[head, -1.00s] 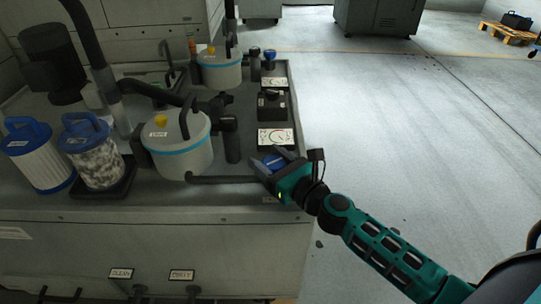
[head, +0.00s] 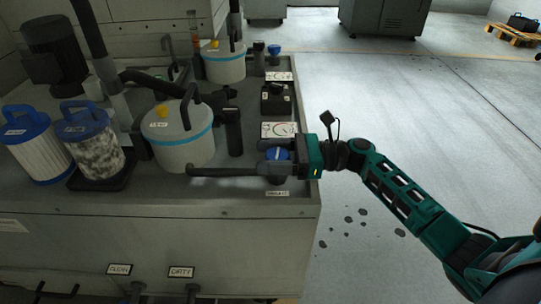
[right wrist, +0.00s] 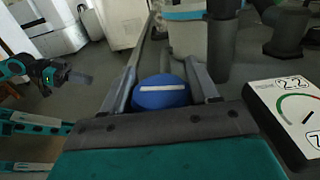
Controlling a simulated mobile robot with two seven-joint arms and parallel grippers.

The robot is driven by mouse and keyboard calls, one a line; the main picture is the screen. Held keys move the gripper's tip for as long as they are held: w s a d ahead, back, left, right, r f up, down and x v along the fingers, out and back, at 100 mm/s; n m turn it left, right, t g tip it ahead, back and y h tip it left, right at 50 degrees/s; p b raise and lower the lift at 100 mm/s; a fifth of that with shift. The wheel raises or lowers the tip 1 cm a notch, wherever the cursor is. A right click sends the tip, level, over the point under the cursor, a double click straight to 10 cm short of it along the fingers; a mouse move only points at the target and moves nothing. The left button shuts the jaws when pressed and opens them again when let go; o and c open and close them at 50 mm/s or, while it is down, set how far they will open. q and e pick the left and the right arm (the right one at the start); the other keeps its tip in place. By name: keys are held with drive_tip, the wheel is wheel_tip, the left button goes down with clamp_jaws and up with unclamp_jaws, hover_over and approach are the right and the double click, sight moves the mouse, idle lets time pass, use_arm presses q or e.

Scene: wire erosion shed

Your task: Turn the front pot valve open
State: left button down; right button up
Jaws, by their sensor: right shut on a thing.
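The front pot valve has a blue knob (head: 278,154) with a white stripe, at the end of a dark pipe (head: 228,172) from the front pot (head: 178,140). The pot is white with a blue band. My right gripper (head: 278,156) comes in from the right and is shut on the knob. The right wrist view shows the blue knob (right wrist: 160,92) between the two fingers, its stripe running across from finger to finger. My left gripper (right wrist: 75,77) shows at the left of that view, away from the valve; its jaws are unclear.
Two filter cartridges (head: 90,145) stand left. Open floor (head: 410,110) lies right of the bench.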

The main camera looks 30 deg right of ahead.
drive_tip(key=shift+a+r+n+g+y, duration=0.1)
drive_tip(key=shift+n+g+y, duration=0.3)
drive_tip(key=shift+n+g, duration=0.6)
use_arm(q)
drive_tip(key=shift+f, duration=0.1)
use_arm(e)
drive_tip(key=shift+s+g, duration=0.1)
drive_tip(key=shift+g, duration=0.2)
drive_tip(key=o, duration=1)
drive_tip(key=shift+c, duration=0.2)
use_arm(q)
drive_tip(key=shift+a, duration=0.1)
drive_tip(key=shift+s+a+r+p, duration=0.1)
drive_tip(key=shift+a+r+p, duration=0.1)
drive_tip(key=shift+p, duration=0.45)
use_arm(e)
drive_tip(key=v, duration=1.2)
drive_tip(key=shift+d, duration=0.4)
drive_tip(key=shift+s, duration=0.15)
